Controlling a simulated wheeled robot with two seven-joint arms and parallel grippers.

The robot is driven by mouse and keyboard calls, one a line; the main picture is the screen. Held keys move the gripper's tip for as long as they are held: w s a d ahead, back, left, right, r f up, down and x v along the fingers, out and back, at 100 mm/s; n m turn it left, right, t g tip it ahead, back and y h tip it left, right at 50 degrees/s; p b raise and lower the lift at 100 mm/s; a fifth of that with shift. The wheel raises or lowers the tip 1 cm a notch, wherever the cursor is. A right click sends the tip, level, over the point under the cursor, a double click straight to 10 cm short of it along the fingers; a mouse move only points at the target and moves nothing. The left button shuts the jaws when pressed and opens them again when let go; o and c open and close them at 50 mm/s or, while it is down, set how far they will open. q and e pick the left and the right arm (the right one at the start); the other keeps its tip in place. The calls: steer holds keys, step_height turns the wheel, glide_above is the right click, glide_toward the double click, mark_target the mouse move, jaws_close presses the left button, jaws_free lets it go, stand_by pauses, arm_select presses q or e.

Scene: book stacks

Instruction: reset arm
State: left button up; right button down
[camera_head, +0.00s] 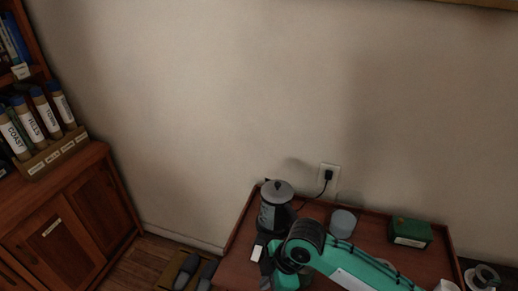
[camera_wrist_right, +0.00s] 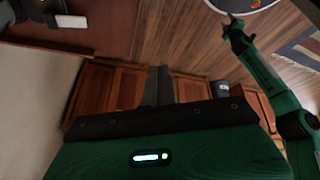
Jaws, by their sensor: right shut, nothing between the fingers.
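My right arm comes in from the lower right in the head view, over the red-brown tabletop (camera_head: 375,238). Its green hand (camera_head: 287,280) hangs down at the table's front, just in front of a dark grey kettle (camera_head: 276,208), and its fingertips are not clear there. In the right wrist view the dark fingers of my right gripper (camera_wrist_right: 158,86) are together and empty. My left gripper does not show in the head view.
The table also bears a small blue-grey cup (camera_head: 343,222) and a green box (camera_head: 410,232). A plug sits in a wall socket (camera_head: 329,176) behind. At left, a wooden cabinet (camera_head: 65,225) holds labelled tubes (camera_head: 28,120). Grey slippers (camera_head: 187,270) lie left of the table.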

steer(key=s+d+f+m+t+h, duration=0.2)
steer(key=s+d+f+m, duration=0.1)
steer(key=s+d+m, duration=0.6)
steer(key=s+d+f+m+t+h, duration=0.2)
steer(key=s+d+m, duration=0.4)
steer(key=d+m, duration=0.45)
step_height(320, 180, down, 30)
steer(key=d+f+n+g, duration=0.1)
steer(key=n+g, duration=0.1)
steer(key=s+d+f, duration=0.2)
steer(key=s+f, duration=0.8)
steer(key=s+d+f+g, duration=0.1)
steer(key=s+d+f, duration=0.1)
steer(key=s+f, duration=0.8)
steer(key=shift+s+h, duration=0.15)
steer(key=shift+h, duration=0.15)
